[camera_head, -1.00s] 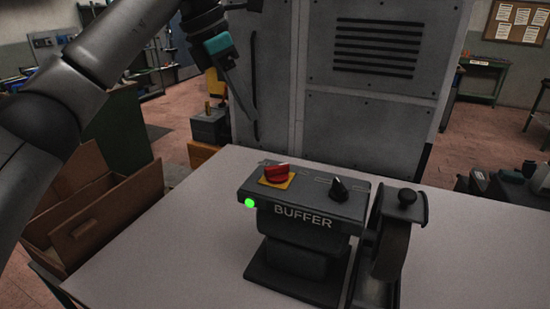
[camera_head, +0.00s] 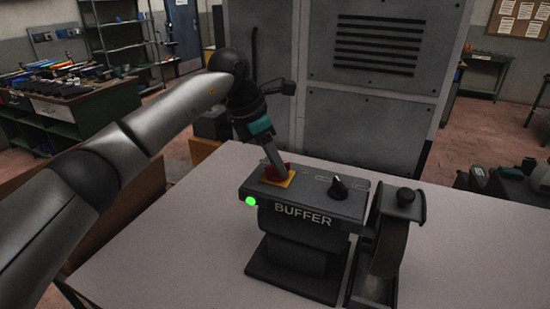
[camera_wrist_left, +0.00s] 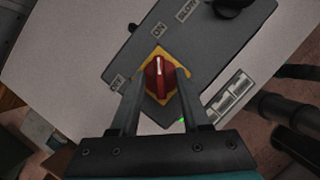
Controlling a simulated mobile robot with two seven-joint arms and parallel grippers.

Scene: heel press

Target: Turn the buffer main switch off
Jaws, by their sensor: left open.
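The grey buffer control box (camera_head: 320,206) stands on the table, its green lamp (camera_head: 250,201) lit. The red main switch knob (camera_wrist_left: 160,80) sits on a yellow square plate; its white mark points toward the ON label (camera_wrist_left: 158,30). The OFF label (camera_wrist_left: 117,84) is at the left of the plate in the wrist view. My left gripper (camera_wrist_left: 159,75) is open, one finger on each side of the red knob; I cannot tell whether they touch it. In the head view the left gripper (camera_head: 275,163) partly hides the knob (camera_head: 270,172). My right gripper is not in view.
A black speed knob (camera_head: 338,188) stands on the same box, right of the red switch. The buffer wheel with its dark guard (camera_head: 392,240) is at the right. A tall grey cabinet (camera_head: 370,90) is behind the table. The table's front left is clear.

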